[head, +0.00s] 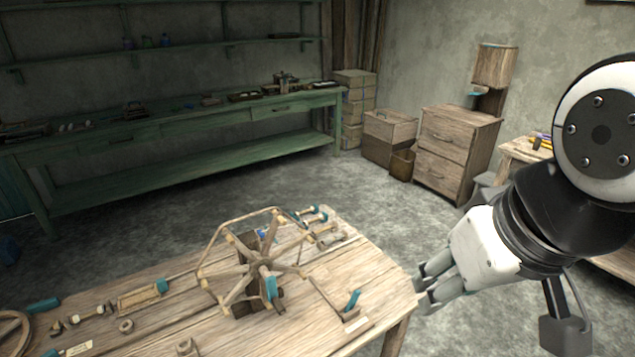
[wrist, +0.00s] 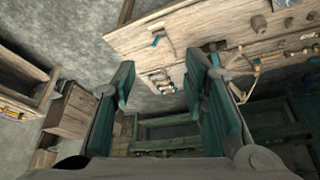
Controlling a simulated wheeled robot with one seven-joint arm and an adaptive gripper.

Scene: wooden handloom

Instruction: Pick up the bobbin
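Several bobbins lie on the wooden table; I cannot tell which one the task means. A cluster of bobbins (head: 312,214), some with teal thread, lies near the far edge behind the wooden wheel; small spool-like pieces also show at the table edge in the wrist view (wrist: 161,81). Another spool-like piece (head: 90,312) lies at the left of the table. My gripper (head: 424,290) hangs just off the table's right edge, apart from the bobbins. In the wrist view its teal-padded fingers (wrist: 165,95) are wide apart with nothing between them.
A spoked wooden wheel (head: 262,268) stands mid-table, in front of the bobbin cluster. A teal-handled tool (head: 352,300) lies near the right edge.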

